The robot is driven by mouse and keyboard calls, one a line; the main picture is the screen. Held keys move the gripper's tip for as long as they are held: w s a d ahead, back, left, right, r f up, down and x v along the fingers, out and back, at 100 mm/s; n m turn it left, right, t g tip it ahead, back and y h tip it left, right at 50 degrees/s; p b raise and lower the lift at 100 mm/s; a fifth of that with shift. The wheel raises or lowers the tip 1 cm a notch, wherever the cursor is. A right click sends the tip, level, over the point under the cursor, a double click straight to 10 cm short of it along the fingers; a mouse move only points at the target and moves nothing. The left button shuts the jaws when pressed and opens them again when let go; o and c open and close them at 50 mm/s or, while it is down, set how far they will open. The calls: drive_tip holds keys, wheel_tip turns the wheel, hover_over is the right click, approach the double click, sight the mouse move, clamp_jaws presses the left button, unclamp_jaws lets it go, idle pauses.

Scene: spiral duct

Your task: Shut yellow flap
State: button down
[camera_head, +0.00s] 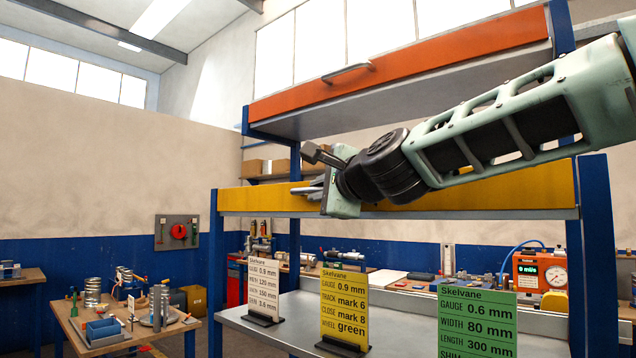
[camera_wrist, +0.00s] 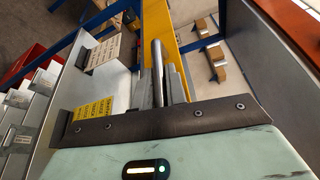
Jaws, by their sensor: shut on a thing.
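The yellow flap (camera_head: 258,199) spans the blue-framed rack below the orange flap, its yellow face towards me and a thin grey lower edge showing. In the wrist view the yellow flap (camera_wrist: 172,42) is a narrow strip beyond the fingers. My gripper (camera_head: 312,182) is at the left-middle part of the flap, reaching in from the right. In the wrist view my gripper (camera_wrist: 166,82) is shut on a grey bar, the flap's handle (camera_wrist: 157,62). The fingers and wrist hide most of the handle in the head view.
The orange flap (camera_head: 400,65), with its own handle, is above my arm. Blue posts (camera_head: 598,240) stand either side. Below are a grey worktop (camera_head: 270,332) and white, yellow (camera_head: 344,305) and green (camera_head: 476,320) sign cards. A cluttered wooden table (camera_head: 130,335) is at left.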

drive_tip(key=shift+w+d, duration=0.1)
idle(0.4)
drive_tip(key=c, duration=1.4)
unclamp_jaws()
drive_tip(key=shift+c, duration=0.2)
drive_tip(key=b+v, duration=0.2)
drive_tip(key=v, duration=1.5)
drive_tip(key=shift+s+b, duration=0.2)
drive_tip(key=shift+b, duration=0.1)
